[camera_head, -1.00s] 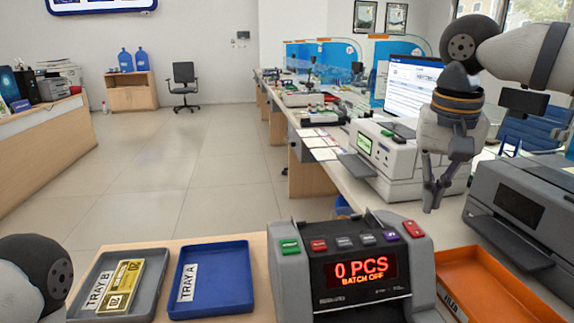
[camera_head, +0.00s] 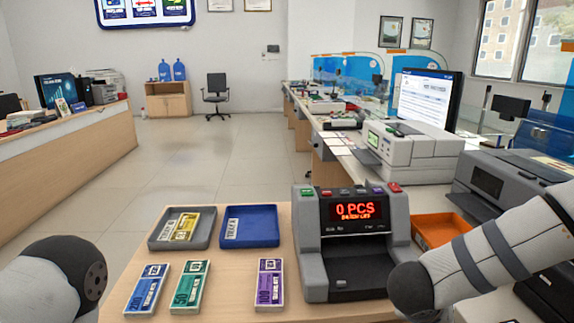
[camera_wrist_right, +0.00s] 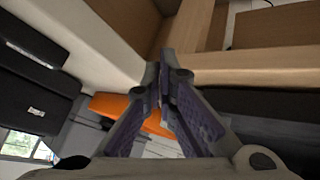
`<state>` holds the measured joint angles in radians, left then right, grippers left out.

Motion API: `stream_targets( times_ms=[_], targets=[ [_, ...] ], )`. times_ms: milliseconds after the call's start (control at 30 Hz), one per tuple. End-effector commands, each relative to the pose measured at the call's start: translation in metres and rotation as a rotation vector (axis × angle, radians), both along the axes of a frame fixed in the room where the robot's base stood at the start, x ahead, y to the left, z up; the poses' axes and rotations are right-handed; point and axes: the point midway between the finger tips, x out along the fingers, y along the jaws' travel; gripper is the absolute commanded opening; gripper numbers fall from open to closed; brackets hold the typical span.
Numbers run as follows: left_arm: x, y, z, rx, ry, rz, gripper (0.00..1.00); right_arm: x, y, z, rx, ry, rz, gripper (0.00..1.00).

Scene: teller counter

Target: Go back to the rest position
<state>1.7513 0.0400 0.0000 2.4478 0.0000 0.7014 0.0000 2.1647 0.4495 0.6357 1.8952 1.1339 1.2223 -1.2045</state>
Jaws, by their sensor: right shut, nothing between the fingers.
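My right arm comes in from the right in the head view and reaches down past the counting machine (camera_head: 345,240); its gripper is below the picture there. In the right wrist view my right gripper (camera_wrist_right: 165,75) is shut with nothing between its fingers. Beyond the fingers are a pale wooden edge (camera_wrist_right: 260,72) and part of the orange tray (camera_wrist_right: 108,106). Only a rounded grey part of my left arm shows at the lower left of the head view. My left gripper is out of view.
The desk (camera_head: 230,290) holds blue, green and purple note bundles (camera_head: 148,290) (camera_head: 190,287) (camera_head: 269,284). Behind them are a grey tray (camera_head: 158,238) with a yellow bundle and an empty blue tray (camera_head: 262,228). A printer (camera_head: 500,180) stands at the right. Open floor lies beyond.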

Motion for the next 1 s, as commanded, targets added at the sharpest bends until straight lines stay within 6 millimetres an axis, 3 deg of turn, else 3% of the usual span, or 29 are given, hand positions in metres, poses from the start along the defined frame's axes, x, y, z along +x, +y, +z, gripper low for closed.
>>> stream_targets(
  times_ms=[33,100,167,200,300,400,500,633,1000],
  targets=[
    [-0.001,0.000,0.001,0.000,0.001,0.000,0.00,-0.023,0.013,-0.039,0.006,0.010,0.089,0.00],
    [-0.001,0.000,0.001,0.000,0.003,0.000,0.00,-0.064,0.030,-0.089,0.071,0.039,0.200,0.00],
    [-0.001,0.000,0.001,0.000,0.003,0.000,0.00,-0.109,0.044,-0.124,0.147,0.104,0.275,0.00],
    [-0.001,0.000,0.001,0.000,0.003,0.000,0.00,-0.144,0.051,-0.143,0.204,0.164,0.311,0.00],
    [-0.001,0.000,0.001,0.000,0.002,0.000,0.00,-0.233,0.059,-0.171,0.331,0.344,0.355,0.00],
    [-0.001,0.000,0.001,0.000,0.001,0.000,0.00,-0.308,0.057,-0.177,0.420,0.518,0.349,0.00],
    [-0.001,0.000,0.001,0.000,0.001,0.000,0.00,-0.357,0.053,-0.173,0.466,0.639,0.325,0.00],
    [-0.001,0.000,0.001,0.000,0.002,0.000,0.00,-0.382,0.050,-0.168,0.488,0.704,0.307,0.00],
    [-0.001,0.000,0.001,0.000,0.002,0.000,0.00,-0.381,0.051,-0.168,0.490,0.702,0.304,0.00]
  ],
)
